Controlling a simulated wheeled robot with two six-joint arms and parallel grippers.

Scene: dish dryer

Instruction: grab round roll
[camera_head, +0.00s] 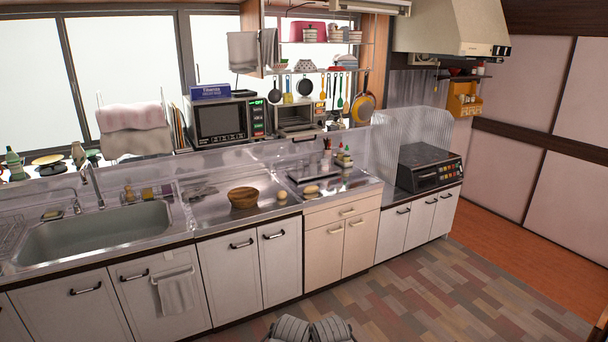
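A small round tan roll (281,194) sits on the steel counter, just right of a brown wooden bowl (243,197). A second, more oval tan roll (311,189) lies further right on the counter, in front of a dark tray-like item. Both are small in the view, so their detail is unclear. Neither of my grippers can be made out, and nothing is seen touching the rolls.
A sink (95,236) is at left. A microwave (228,120) and toaster oven (298,117) stand behind the counter. Two grey ribbed shapes at the bottom edge are unclear. The floor (430,290) in front of the cabinets is clear.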

